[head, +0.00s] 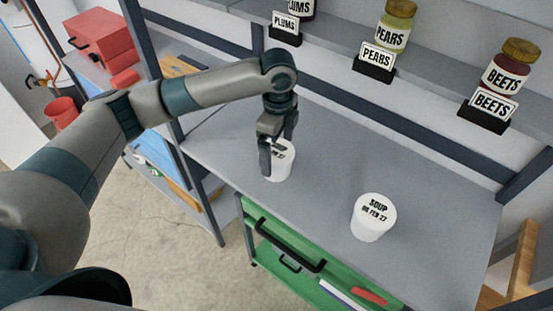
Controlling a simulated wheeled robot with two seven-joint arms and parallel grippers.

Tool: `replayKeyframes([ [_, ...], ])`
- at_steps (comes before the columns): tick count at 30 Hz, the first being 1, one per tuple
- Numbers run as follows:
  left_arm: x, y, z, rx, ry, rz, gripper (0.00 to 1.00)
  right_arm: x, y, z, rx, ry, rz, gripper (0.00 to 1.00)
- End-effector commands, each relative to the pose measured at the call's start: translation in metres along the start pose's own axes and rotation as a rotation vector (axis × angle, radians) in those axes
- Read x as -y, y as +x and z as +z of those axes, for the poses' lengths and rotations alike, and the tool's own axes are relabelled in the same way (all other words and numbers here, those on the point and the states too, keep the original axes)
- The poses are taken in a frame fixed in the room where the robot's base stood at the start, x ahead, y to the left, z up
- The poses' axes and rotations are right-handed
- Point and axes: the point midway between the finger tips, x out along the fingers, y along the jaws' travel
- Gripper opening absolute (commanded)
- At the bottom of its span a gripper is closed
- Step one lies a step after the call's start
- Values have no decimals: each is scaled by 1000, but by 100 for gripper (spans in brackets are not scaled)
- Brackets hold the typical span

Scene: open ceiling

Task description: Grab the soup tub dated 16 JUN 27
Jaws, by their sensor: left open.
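Two white soup tubs stand upright on the grey shelf (330,215). The right tub (370,222) has a lid that reads SOUP 06 FEB 27, and nothing is near it. The left tub (283,168) is partly covered by my left gripper (277,158), so its lid date cannot be read. My left gripper points down over the left tub, open, with its fingers at the tub's sides. Whether the fingers touch the tub cannot be told. My right gripper does not show.
The upper shelf holds labelled jars: plums (301,8), pears (395,25) and beets (509,66), with name cards. A green drawer unit (265,245) is below the shelf. A red toolbox (101,37) and a red bucket (62,113) are at left. The shelf between the tubs is clear.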

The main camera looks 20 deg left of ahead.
Motion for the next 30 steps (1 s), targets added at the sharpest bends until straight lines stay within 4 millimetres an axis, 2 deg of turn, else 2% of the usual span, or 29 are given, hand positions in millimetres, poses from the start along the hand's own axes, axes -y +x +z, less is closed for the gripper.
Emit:
replayKeyframes([
  [6, -7, 21, 3, 2, -1, 5, 96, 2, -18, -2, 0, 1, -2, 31],
  [12, -6, 44, 3, 1, -1, 1, 96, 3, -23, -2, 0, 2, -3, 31],
  [28, -6, 47, 3, 1, 1, 0, 96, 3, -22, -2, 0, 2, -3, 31],
  [30, -6, 47, 3, 1, 0, 0, 79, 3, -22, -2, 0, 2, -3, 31],
])
